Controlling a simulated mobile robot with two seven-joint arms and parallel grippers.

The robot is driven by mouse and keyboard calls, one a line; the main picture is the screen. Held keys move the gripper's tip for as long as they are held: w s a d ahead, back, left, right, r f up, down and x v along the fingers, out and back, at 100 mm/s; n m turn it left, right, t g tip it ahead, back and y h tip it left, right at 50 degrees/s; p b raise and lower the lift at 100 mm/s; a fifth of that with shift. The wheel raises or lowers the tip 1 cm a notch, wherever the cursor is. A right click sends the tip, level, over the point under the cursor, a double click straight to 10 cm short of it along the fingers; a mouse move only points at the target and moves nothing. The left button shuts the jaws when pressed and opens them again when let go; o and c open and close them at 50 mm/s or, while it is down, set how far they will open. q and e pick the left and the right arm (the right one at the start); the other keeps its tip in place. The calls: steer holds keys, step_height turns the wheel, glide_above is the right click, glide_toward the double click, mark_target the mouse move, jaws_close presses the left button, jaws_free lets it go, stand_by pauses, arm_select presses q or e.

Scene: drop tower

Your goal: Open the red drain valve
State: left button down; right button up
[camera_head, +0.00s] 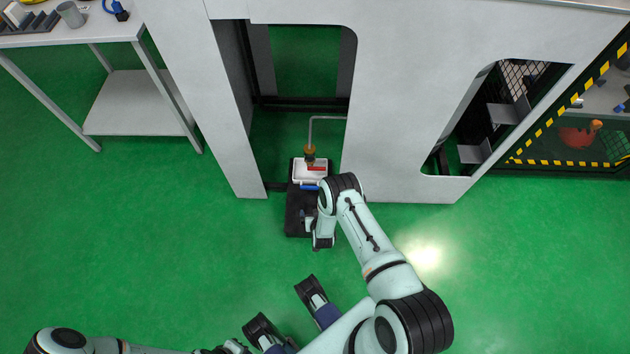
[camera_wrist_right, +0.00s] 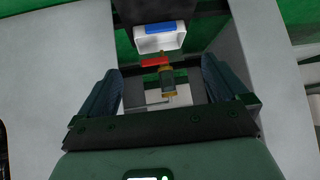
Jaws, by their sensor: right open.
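The drain valve has a red handle (camera_head: 316,168) and a brass body (camera_head: 309,154), at the end of a grey pipe in the opening of the grey wall. In the right wrist view, the red handle (camera_wrist_right: 155,62) and brass body (camera_wrist_right: 167,78) show between the fingers of my right gripper (camera_wrist_right: 160,72), which is open and empty; I cannot tell how near they are. In the head view, my right arm reaches in beside the valve. My left arm (camera_head: 62,341) lies low at bottom left, and its gripper's state is unclear.
A white tray (camera_head: 298,171) with a blue front part (camera_head: 309,187) sits below the valve on a black base (camera_head: 296,218). The grey wall (camera_head: 400,80) encloses the opening on both sides. A workbench (camera_head: 70,37) stands at left. The green floor (camera_head: 150,240) at left is clear.

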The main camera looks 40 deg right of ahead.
arm_select(q)
steer(key=a+f+b, duration=0.3)
steer(key=f+b, duration=1)
steer(key=f, duration=0.3)
steer(key=shift+w+f+n+y, duration=0.3)
steer(key=shift+n+y, duration=0.1)
arm_select(e)
steer(key=w+d+f+m+t+h, duration=0.1)
steer(key=w+d+f+t+h, duration=0.5)
steer(key=w+f, duration=0.3)
steer(key=shift+d+f+h, duration=0.35)
steer(key=shift+f+h, duration=0.25)
steer(key=shift+f, duration=0.3)
arm_select(q)
steer(key=shift+w, duration=0.1)
arm_select(e)
steer(key=shift+w, duration=0.15)
